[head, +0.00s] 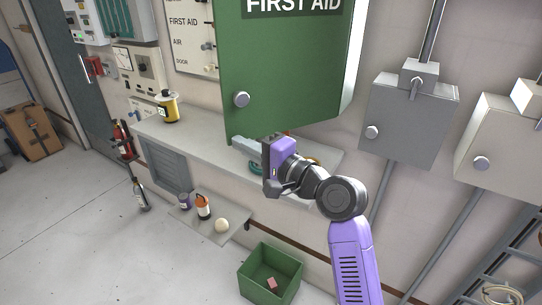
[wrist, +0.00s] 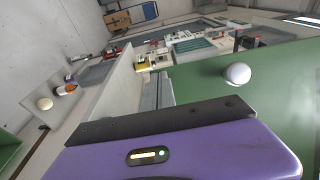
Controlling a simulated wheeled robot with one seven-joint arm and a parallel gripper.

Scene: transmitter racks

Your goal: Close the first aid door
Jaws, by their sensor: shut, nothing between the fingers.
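The green first aid door (head: 285,75) fills the upper middle of the head view. Its round knob (head: 241,99) is near the lower left corner. The door stands at an angle to the wall; how wide it is open is hard to tell. My gripper (head: 238,142) is shut and empty, just below the door's lower edge, its fingers pointing left over the shelf. In the wrist view, the door (wrist: 285,100) is on the right and its pale knob (wrist: 237,74) lies beyond my gripper's purple body. Contact with the door cannot be made out.
The grey shelf (head: 190,132) runs below the door, with a yellow canister (head: 168,107) on its left part. Grey wall boxes (head: 408,118) are on the right. A green bin (head: 270,275) and a low ledge with small items are below. The floor at left is mostly clear.

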